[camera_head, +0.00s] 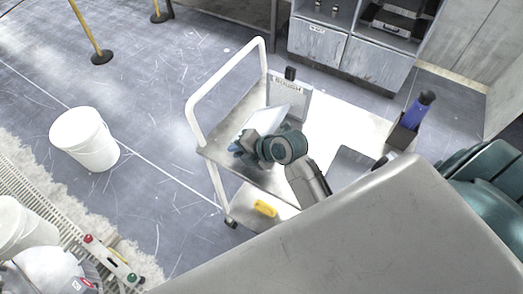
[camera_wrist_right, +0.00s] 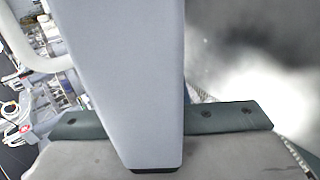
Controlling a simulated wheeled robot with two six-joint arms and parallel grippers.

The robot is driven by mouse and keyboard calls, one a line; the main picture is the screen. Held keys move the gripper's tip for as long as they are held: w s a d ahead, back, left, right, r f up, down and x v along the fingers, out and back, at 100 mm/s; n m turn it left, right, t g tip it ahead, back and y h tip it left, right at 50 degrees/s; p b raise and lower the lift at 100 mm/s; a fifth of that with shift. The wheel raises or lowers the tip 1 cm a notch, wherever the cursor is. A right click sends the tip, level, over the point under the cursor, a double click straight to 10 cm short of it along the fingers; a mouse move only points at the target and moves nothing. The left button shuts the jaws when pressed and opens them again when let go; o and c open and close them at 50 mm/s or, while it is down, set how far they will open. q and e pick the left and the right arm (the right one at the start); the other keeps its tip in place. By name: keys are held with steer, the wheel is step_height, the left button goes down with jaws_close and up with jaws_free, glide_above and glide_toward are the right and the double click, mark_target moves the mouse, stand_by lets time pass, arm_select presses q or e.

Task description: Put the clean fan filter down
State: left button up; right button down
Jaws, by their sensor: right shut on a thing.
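My right gripper (camera_head: 250,146) is over the left end of the cart's top, and its arm comes in from the lower right. In the right wrist view my right gripper (camera_wrist_right: 155,128) has a pad on each side of a long pale grey slab, likely the clean fan filter (camera_wrist_right: 120,65). In the head view the pale filter (camera_head: 267,118) shows just beyond the gripper, tilted and partly hidden by the hand. I cannot tell whether it touches the cart top. My left gripper is not in view.
The cart (camera_head: 318,128) has a white push handle (camera_head: 193,107) at its left end. A labelled grey holder (camera_head: 290,97) stands at its back edge, and a blue bottle (camera_head: 415,112) at the right. A yellow object (camera_head: 265,208) lies on the lower shelf. A white bucket (camera_head: 85,140) stands on the floor.

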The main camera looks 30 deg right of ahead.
steer(key=shift+f, duration=0.6)
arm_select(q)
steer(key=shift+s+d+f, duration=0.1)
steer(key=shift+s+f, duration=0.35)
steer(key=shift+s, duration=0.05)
arm_select(e)
steer(key=c, duration=1.6)
jaws_free()
steer(key=shift+o, duration=0.2)
steer(key=p+v, duration=0.3)
steer(key=v, duration=0.3)
steer(key=shift+s+d+r+p, duration=0.1)
steer(key=shift+s+r+p, duration=0.05)
steer(key=shift+r+p, duration=0.15)
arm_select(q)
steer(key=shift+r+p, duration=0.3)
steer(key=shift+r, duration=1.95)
arm_select(e)
steer(key=shift+s+d+r, duration=0.35)
steer(key=shift+s, duration=0.2)
arm_select(q)
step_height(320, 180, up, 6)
steer(key=p, duration=0.6)
arm_select(e)
step_height(320, 180, up, 8)
steer(key=s+d, duration=0.1)
steer(key=s, duration=0.1)
